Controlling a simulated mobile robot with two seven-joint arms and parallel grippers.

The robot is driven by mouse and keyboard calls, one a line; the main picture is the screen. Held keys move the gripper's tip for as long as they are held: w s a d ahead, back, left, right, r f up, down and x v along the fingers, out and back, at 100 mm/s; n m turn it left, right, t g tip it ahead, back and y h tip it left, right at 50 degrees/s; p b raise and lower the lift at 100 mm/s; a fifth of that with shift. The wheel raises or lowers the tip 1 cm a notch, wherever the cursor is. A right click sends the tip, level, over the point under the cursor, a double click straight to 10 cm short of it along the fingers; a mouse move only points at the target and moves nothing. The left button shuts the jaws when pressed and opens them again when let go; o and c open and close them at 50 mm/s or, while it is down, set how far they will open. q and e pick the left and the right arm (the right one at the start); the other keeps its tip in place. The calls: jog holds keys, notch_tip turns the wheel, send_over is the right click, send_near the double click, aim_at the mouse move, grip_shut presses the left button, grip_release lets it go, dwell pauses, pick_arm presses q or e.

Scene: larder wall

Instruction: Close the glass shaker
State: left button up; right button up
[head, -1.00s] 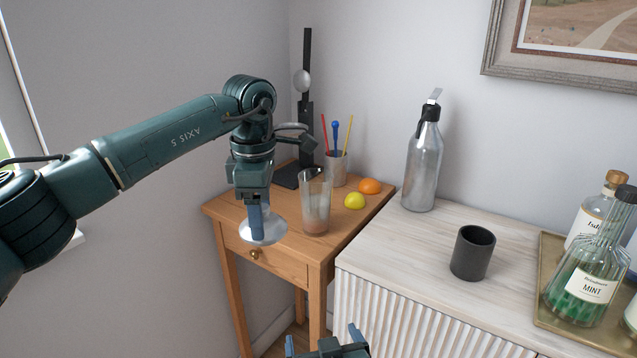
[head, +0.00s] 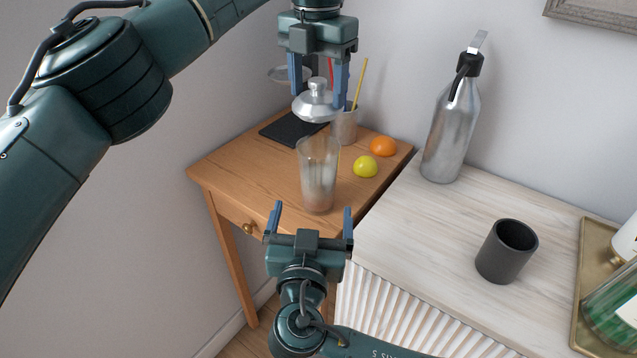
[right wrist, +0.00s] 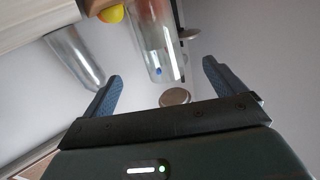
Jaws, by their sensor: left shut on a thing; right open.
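The glass shaker (head: 318,180) stands upright and open on the small wooden table, with some brownish content low inside. My left gripper (head: 317,96) is shut on the silver domed lid (head: 316,106) and holds it level above the shaker, close over its rim. My right gripper (head: 312,210) is open, its fingers pointing at the shaker from the front; it looks empty. In the right wrist view the shaker (right wrist: 152,42) appears upside down ahead of the open fingers (right wrist: 162,72), not between them.
A lemon (head: 365,166), an orange (head: 384,146) and a cup of stirrers (head: 345,124) stand behind and right of the shaker. A steel bottle (head: 449,135) and a dark cup (head: 506,251) stand on the pale cabinet (head: 420,235). A tray (head: 584,270) with bottles is at far right.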

aim_at(318, 172)
pick_arm(q)
jog(key=shift+w, duration=0.1)
pick_arm(e)
jog(key=w, duration=0.8)
jog(key=w+d, duration=0.1)
jog(key=w, duration=0.3)
jog(key=shift+w, duration=0.1)
jog(key=shift+c, duration=0.3)
jog(key=c, duration=1.4)
pick_arm(q)
jog(key=shift+f, duration=2.4)
